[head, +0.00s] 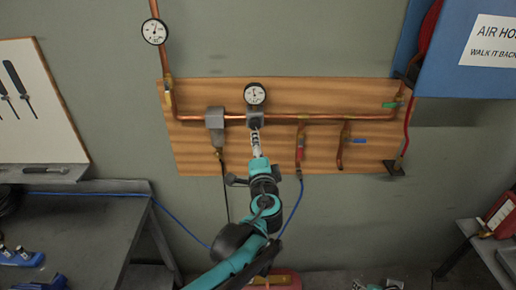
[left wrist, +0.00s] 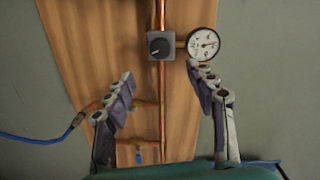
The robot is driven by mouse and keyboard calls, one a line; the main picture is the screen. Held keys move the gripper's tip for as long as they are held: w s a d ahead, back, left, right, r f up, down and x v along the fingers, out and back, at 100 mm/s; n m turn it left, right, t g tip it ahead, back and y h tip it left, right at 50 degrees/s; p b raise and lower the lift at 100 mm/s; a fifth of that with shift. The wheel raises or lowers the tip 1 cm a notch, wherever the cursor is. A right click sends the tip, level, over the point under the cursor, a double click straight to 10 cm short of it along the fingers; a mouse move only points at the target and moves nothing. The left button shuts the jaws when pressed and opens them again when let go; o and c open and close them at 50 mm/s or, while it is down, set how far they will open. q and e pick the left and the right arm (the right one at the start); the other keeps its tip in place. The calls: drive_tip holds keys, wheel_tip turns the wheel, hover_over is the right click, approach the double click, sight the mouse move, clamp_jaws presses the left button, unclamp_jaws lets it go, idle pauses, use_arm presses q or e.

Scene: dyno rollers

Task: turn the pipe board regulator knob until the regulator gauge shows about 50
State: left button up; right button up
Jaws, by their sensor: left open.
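The pipe board (head: 350,95) is a wooden panel with copper pipes on the wall. The regulator is a grey block with a dark round knob, seen in the left wrist view (left wrist: 158,46). The white regulator gauge (head: 255,94) sits above the block in the head view and right of the knob in the wrist view (left wrist: 203,44); its reading is too small to tell. My left gripper (left wrist: 160,75) is open and empty, facing the knob with fingers spread on either side, apart from it. In the head view my left gripper (head: 256,140) hides the knob. My right gripper (head: 376,285) shows only as spread fingertips at the bottom edge.
Another gauge (head: 154,31) is on the vertical pipe at upper left. A grey box (head: 215,120) is on the pipe left of the regulator. Valve branches (head: 300,150) hang to its right. A blue hose (head: 180,222) runs below. A dark workbench (head: 80,225) stands at left.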

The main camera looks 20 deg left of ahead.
sight(255, 125)
use_arm(q)
drive_tip(key=w+a+m+p, duration=0.1)
drive_tip(key=w+m, duration=0.2)
drive_tip(key=m, duration=0.3)
drive_tip(key=w+a+m+p, duration=0.1)
drive_tip(key=w+m+p, duration=0.1)
drive_tip(key=w+m, duration=0.2)
drive_tip(key=w+a+m+t+h+p, duration=0.1)
drive_tip(key=w+m, duration=0.3)
drive_tip(key=m, duration=0.5)
drive_tip(key=shift+w+a+f+p, duration=0.2)
drive_tip(key=shift+a+p, duration=0.35)
drive_tip(key=shift+a, duration=0.05)
drive_tip(key=c, duration=1.2)
